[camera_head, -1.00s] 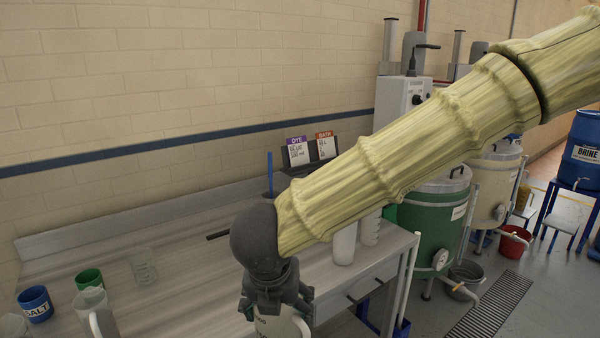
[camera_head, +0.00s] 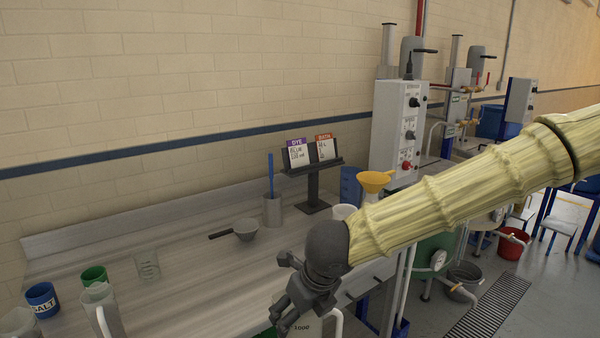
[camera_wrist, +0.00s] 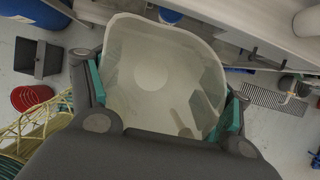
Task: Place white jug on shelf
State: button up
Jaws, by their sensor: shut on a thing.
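The white jug (camera_head: 312,327) shows only its upper part and handle at the bottom of the head view, with "1000" on its side; the rest is out of frame. My gripper (camera_head: 290,300) is shut on it, at the front edge of the bench. In the wrist view I look down into the open jug (camera_wrist: 165,75), which appears empty, with my gripper fingers (camera_wrist: 163,98) on either side of its wall. I cannot pick out a shelf with certainty.
On the bench (camera_head: 190,285) stand a salt mug (camera_head: 40,300), a green cup (camera_head: 94,275), a clear beaker (camera_head: 147,265), a handled jug (camera_head: 101,312), a ladle (camera_head: 245,230) and a card stand (camera_head: 313,190). A yellow funnel (camera_head: 374,181) is near my arm. A grey bin (camera_wrist: 40,58) stands on the floor.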

jog(key=d+f+n, duration=0.1)
jog(key=n, duration=0.1)
jog(key=w+d+f+n+g+y, duration=0.1)
jog(key=f+n, duration=0.1)
jog(key=d+f+n+g, duration=0.1)
jog(key=f+n, duration=0.1)
jog(key=n, duration=0.1)
jog(key=shift+w+d+f+y, duration=0.15)
jog(key=shift+w+d+y, duration=0.15)
jog(key=shift+d+y, duration=0.1)
jog(key=d+f+n+g+h, duration=0.2)
jog(key=d+f+n+g, duration=0.1)
jog(key=d+f+n, duration=0.4)
jog(key=s+d+f+n+g+h, duration=0.1)
jog(key=d+f+n+g+h, duration=0.1)
jog(key=d+f+n, duration=0.5)
jog(key=shift+f+n+g, duration=0.6)
jog(key=shift+f+n, duration=2.75)
jog(key=shift+n, duration=0.55)
jog(key=shift+s, duration=0.1)
